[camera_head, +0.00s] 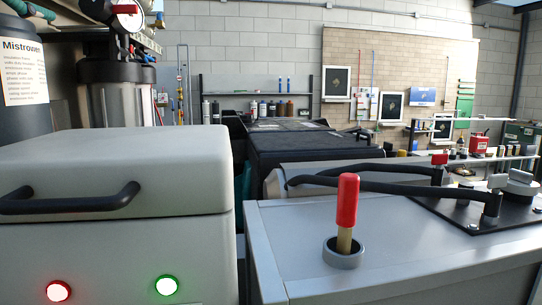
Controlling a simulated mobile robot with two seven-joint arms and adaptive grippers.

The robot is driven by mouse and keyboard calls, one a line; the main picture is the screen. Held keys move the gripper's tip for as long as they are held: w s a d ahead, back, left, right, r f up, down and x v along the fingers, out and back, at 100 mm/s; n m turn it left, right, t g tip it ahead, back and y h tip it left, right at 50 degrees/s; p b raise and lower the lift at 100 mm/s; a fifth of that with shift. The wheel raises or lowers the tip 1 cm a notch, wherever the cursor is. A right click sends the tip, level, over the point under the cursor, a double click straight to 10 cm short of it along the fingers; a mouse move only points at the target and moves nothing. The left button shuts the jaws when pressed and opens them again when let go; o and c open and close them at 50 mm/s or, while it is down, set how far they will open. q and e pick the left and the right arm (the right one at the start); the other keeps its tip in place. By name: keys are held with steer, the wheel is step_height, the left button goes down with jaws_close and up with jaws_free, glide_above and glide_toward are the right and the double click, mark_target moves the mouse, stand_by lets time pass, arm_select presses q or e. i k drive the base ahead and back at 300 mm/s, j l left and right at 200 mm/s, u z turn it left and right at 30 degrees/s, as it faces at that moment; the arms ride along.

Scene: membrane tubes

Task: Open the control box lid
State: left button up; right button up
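A grey box with a green and a red light, which looks like the control box (205,250), fills the lower left of the head view. Its thick grey lid (120,155) lies down on the body, with a thin seam between them. A black bar handle (75,206) is fixed across the lid's front face. The red light (58,291) and the green light (166,285) are lit on the front below the lid. The inside of the box is hidden. Neither of my grippers is in view.
To the right, a grey cabinet (400,250) carries an upright red-handled lever (348,202) and black hoses (400,187). A narrow gap separates it from the control box. Dark cylindrical tanks (110,95) stand behind the box. Room shows above the lid.

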mark_target(105, 174)
steer(key=k+l, duration=0.15)
steer(key=k, duration=0.5)
steer(key=k+l, duration=0.15)
steer(key=k, duration=0.45)
